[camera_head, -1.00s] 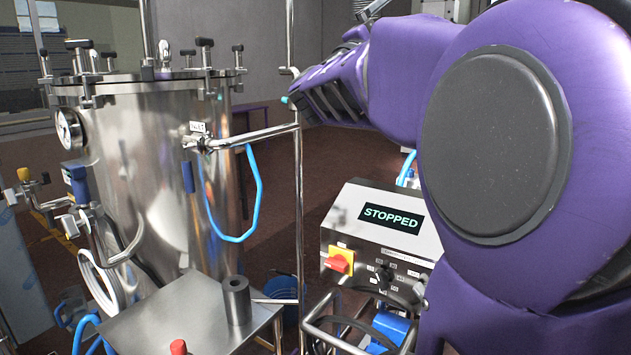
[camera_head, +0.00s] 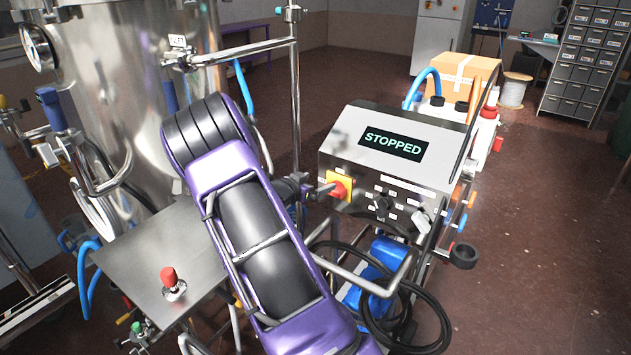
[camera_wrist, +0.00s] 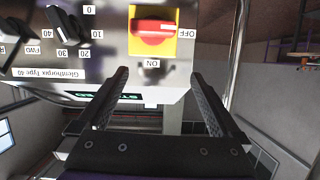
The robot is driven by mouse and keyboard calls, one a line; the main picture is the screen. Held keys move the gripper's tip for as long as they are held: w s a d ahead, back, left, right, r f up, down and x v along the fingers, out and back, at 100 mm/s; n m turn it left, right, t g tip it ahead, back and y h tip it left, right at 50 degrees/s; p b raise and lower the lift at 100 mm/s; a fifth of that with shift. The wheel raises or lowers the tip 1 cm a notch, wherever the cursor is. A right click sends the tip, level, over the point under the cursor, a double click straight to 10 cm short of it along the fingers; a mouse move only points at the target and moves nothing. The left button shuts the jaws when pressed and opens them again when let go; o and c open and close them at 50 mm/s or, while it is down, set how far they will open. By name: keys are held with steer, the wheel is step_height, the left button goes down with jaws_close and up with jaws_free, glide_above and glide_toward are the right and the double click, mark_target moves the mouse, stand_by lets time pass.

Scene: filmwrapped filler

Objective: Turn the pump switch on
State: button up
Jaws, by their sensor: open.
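The pump switch (camera_head: 341,191) is a red rotary handle on a yellow plate, on the front of a steel control box (camera_head: 345,140) whose display (camera_head: 393,143) reads STOPPED. In the wrist view the switch (camera_wrist: 153,30) appears upside down. Its red handle lies along the line toward the OFF label (camera_wrist: 168,17); the ON label (camera_wrist: 151,63) is at the plate's lower edge. My gripper (camera_head: 320,188) is just left of the switch in the head view. In the wrist view my gripper (camera_wrist: 158,75) is open and empty, its fingers pointing toward the switch, apparently apart from it.
Black dials (camera_head: 384,203) sit right of the switch. A metal rail (camera_head: 372,282), black cable (camera_head: 440,325) and blue motor (camera_head: 375,268) are below. A steel tank (camera_head: 120,90), vertical pole (camera_head: 295,90) and small steel table (camera_head: 150,255) with a red knob (camera_head: 170,283) stand left. Floor at right is clear.

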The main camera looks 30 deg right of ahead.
mark_target(334, 191)
steer(key=w+d+f, duration=0.1)
steer(key=d+f, duration=0.5)
steer(key=shift+w+d+f+g+y+b, duration=0.25)
steer(key=shift+w+d+g+y+b, duration=0.05)
steer(key=shift+d, duration=0.1)
steer(key=c, duration=1)
